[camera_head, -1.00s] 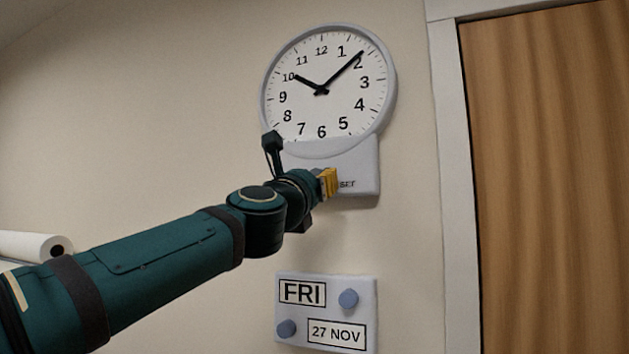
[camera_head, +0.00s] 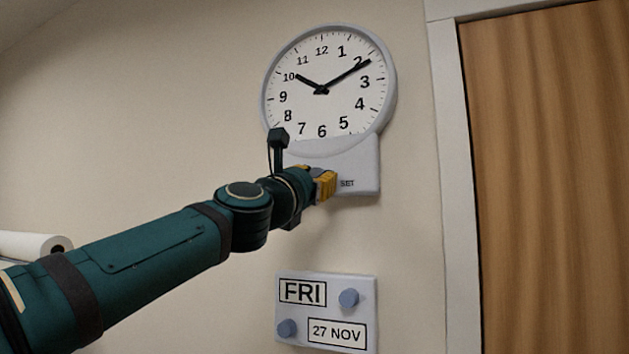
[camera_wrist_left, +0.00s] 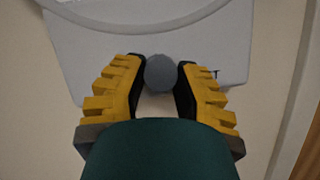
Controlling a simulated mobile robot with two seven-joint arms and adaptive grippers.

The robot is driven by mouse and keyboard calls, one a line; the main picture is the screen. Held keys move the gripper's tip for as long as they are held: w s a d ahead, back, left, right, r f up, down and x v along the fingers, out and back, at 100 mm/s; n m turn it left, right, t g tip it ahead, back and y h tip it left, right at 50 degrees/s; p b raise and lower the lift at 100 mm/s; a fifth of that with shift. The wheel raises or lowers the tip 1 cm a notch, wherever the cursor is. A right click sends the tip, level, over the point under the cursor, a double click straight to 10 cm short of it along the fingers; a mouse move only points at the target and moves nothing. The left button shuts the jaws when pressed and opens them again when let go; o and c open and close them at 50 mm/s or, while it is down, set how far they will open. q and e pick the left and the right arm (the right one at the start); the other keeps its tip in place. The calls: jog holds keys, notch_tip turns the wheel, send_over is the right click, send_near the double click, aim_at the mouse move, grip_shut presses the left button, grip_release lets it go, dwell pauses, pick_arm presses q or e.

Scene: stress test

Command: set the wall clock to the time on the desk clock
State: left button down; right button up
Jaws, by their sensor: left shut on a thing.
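The wall clock (camera_head: 328,110) hangs on the wall, its round white face above a grey panel marked SET. Its short hand points near 10 and its long hand near 2. My left gripper (camera_head: 322,184) is at that panel, left of the SET label. In the left wrist view the yellow fingers (camera_wrist_left: 160,85) are shut on a round grey knob (camera_wrist_left: 160,73) on the panel (camera_wrist_left: 225,50). In the head view the gripper mostly hides the knob. The desk clock and my right gripper are not in view.
A calendar panel (camera_head: 368,312) reading FRI and 27 NOV, with two blue-grey knobs, is on the wall below the clock. A wooden door (camera_head: 545,180) with a pale frame (camera_head: 452,180) stands at the right. A white roll (camera_head: 30,245) is at the lower left.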

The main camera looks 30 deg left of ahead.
pick_arm(q)
jog(key=m+g+h, duration=0.1)
jog(key=m, duration=0.2)
jog(key=m+g+h+p, duration=0.1)
jog(key=m+h, duration=0.1)
jog(key=m, duration=0.2)
jog(key=m+h+p, duration=0.1)
jog(key=m, duration=0.3)
jog(key=shift+a+r+g, duration=0.15)
jog(key=shift+r+g, duration=0.1)
jog(key=shift+g, duration=0.15)
jog(key=m+g+p, duration=0.1)
jog(key=m, duration=0.2)
jog(key=shift+h, duration=0.4)
jog(key=m+g, duration=0.2)
jog(key=m, duration=0.3)
jog(key=shift+r, duration=0.1)
jog(key=m+g+y, duration=0.1)
jog(key=m, duration=0.1)
jog(key=m+y, duration=0.1)
jog(key=m, duration=0.1)
jog(key=shift+r+m+g, duration=0.1)
jog(key=shift+m+g, duration=0.3)
jog(key=c, duration=0.6)
grip_release()
